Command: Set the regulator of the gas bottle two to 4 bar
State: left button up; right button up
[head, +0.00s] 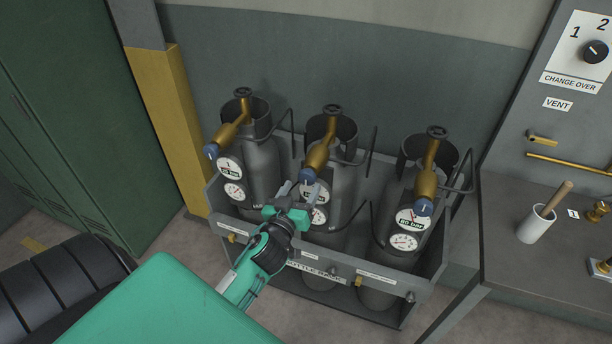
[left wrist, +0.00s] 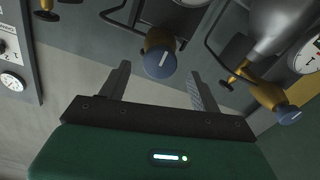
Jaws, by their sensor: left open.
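Three grey gas bottles stand in a rack. The middle bottle (head: 341,186) has a brass regulator (head: 319,152) with a blue knob (head: 307,175), tilted down toward me. The knob also shows in the left wrist view (left wrist: 160,64), with a white mark on its face. My left gripper (head: 296,189) is open and empty just in front of and below this knob. In the left wrist view the knob appears between the two fingers, seemingly just beyond their tips. The middle bottle's gauges (head: 318,215) are partly hidden by my gripper, and their needles are too small to read.
The left bottle (head: 262,165) and right bottle (head: 401,200) carry similar regulators with blue knobs close by. The rack's front rail (head: 340,271) lies below my gripper. A bench (head: 500,270) with a white mortar (head: 537,224) stands at right, a green locker (head: 75,120) at left.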

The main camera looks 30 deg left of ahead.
aim_at(306, 180)
pick_arm(q)
jog(key=shift+p+x, duration=0.45)
jog(key=shift+x, duration=1.75)
jog(key=c, duration=1)
jog(key=shift+o, duration=0.2)
jog(key=m, duration=0.5)
